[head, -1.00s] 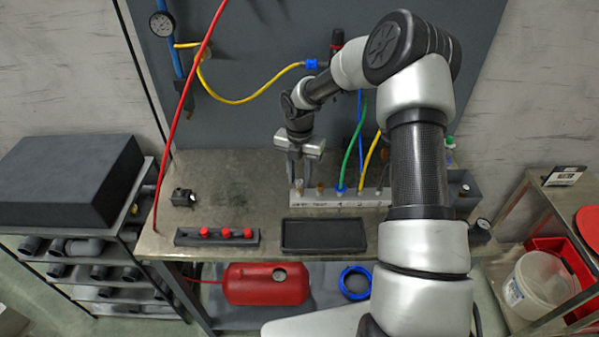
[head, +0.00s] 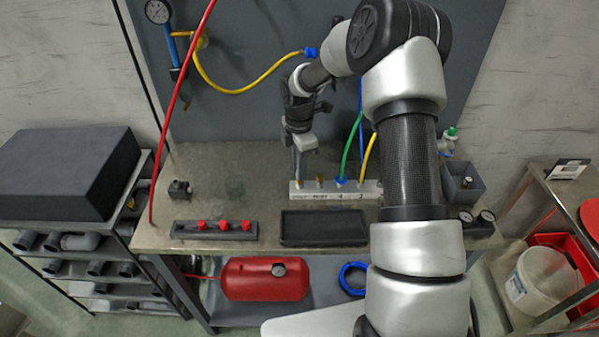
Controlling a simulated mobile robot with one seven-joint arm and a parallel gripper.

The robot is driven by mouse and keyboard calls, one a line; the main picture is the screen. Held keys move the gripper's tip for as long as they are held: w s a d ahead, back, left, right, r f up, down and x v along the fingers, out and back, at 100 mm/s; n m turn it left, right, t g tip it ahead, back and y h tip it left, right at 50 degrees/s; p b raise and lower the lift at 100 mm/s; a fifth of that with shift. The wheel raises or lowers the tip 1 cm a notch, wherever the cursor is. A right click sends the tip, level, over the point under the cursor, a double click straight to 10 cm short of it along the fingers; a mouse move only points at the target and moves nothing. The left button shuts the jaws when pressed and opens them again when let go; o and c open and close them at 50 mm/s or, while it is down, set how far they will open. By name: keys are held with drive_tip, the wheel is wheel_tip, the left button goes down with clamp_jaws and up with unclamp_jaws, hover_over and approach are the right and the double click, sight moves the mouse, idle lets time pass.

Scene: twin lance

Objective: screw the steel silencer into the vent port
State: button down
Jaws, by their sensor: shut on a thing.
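The white valve block (head: 330,193) lies along the bench with a row of ports on top. My gripper (head: 298,178) points down over the block's left end, its fingers seen nearly edge-on. It is shut on a small piece at the leftmost port, taken to be the steel silencer; the fingers mostly hide it. I cannot tell how deep it sits in the port. A brass-coloured fitting (head: 320,183) stands in the port to its right. Port labels are too small to read.
A black tray (head: 322,240) and a rail with red caps (head: 213,231) lie in front.

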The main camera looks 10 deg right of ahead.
drive_tip(key=m, duration=0.3)
drive_tip(key=m+b, duration=0.1)
drive_tip(key=m, duration=0.2)
drive_tip(key=shift+w+a+f+m+b, duration=0.1)
drive_tip(key=shift+a+f+m+b, duration=0.05)
drive_tip(key=shift+m+b, duration=0.15)
drive_tip(key=m+b, duration=0.1)
drive_tip(key=m, duration=0.4)
drive_tip(key=shift+m, duration=0.4)
drive_tip(key=c, duration=2)
unclamp_jaws()
drive_tip(key=o, duration=0.6)
